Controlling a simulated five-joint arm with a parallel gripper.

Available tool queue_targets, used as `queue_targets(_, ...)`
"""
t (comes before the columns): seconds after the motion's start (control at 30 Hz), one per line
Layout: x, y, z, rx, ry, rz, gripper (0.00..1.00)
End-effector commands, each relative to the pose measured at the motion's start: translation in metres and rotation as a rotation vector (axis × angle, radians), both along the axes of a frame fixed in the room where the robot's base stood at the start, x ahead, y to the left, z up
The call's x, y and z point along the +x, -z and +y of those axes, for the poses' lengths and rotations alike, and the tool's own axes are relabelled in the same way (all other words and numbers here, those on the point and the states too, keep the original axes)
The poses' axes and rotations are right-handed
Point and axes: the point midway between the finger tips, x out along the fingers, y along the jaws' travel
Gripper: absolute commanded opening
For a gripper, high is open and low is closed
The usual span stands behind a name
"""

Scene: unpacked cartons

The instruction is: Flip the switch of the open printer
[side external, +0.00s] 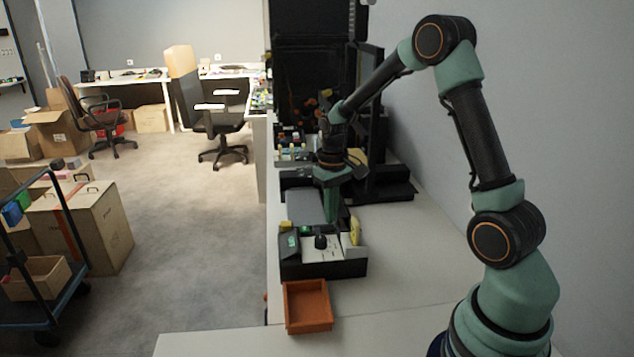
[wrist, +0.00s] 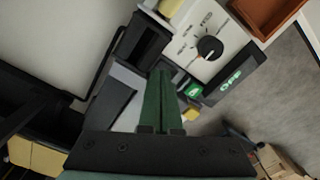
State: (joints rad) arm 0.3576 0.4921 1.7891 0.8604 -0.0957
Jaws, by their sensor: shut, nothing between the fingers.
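The open printer is a black-cased machine (side external: 325,270) on the white counter, with a pale control panel (side external: 340,249) at its near end. The panel carries a black round knob (wrist: 209,48), also seen in the side view (side external: 321,241). A small green switch-like piece (wrist: 193,89) sits beside the panel, and a green lit display (wrist: 231,78) is on the black edge strip. My gripper (side external: 332,219) points down over the printer just behind the panel. Its green fingers (wrist: 162,76) are together and empty, close to the green piece; contact cannot be told.
An orange tray (side external: 307,325) stands in front of the printer. A yellow item (side external: 355,230) is at the panel's right side. Black equipment (side external: 385,185) stands behind, near the wall. The counter (side external: 410,235) right of the printer is clear.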

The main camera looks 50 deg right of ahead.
Motion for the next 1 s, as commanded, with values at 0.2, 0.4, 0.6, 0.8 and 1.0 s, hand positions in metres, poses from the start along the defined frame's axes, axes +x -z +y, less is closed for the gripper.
queue_targets(0.2,0.0,0.0,0.0,0.0,0.0,0.0,0.0)
queue_targets(0.4,0.0,0.0009,0.0,0.0,0.0,0.0,0.0)
queue_targets(0.6,0.0,0.0038,0.0,0.0,0.0,0.0,0.0)
queue_targets(0.8,0.0001,0.0065,0.0,0.0,0.0,0.0,0.0)
queue_targets(1.0,0.0001,0.0091,0.0,0.0,0.0,0.0,0.0)
